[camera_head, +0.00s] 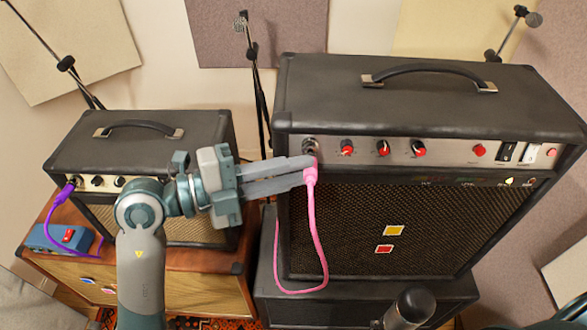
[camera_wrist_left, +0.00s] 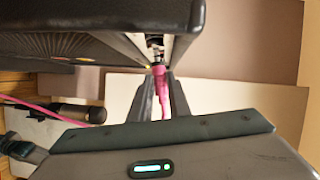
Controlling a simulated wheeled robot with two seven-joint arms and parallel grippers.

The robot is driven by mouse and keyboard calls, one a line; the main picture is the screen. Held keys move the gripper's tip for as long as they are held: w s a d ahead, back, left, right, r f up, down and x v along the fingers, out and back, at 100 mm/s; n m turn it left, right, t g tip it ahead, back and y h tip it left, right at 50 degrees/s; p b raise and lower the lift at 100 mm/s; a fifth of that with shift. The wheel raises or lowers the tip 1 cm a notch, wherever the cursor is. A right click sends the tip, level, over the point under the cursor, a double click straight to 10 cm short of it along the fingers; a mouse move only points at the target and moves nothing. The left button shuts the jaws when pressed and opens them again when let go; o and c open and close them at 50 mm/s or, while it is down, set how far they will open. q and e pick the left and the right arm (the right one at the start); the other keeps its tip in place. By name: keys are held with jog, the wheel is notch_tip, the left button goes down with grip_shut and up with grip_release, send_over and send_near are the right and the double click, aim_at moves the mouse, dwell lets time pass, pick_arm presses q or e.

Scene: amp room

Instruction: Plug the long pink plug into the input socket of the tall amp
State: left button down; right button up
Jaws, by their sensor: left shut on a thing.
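The tall amp (camera_head: 345,225) stands at the right with a silver control panel. Its input socket (camera_head: 310,145) is a round metal ring at the panel's left end. My left gripper (camera_head: 308,171) is shut on the pink plug (camera_head: 311,178) just in front of and below the socket. In the left wrist view the pink plug (camera_wrist_left: 161,88) sits between the fingertips (camera_wrist_left: 163,84), pointing at the socket (camera_wrist_left: 157,50) on the panel. The plug's front is very close to the socket; I cannot tell whether its tip is inside. A pink cable (camera_head: 320,255) hangs from it in a loop.
Red-topped knobs (camera_head: 383,148) line the panel to the right of the socket. A smaller amp (camera_head: 140,128) with a purple plug (camera_head: 65,192) stands at left, beside a blue pedal (camera_head: 50,237). A microphone (camera_head: 410,305) stands in front. Stands rise behind.

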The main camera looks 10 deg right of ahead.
pick_arm(q)
jog(key=shift+w+d+f+p, duration=0.1)
jog(key=shift+w+p, duration=0.2)
jog(key=shift+w, duration=0.05)
dwell(0.5)
jog(key=shift+w+d+p, duration=0.1)
jog(key=shift+w+p, duration=0.2)
jog(key=shift+p, duration=0.05)
dwell(0.5)
jog(key=shift+w+f, duration=0.1)
jog(key=shift+w, duration=0.15)
dwell(0.8)
jog(key=c, duration=1.6)
grip_release()
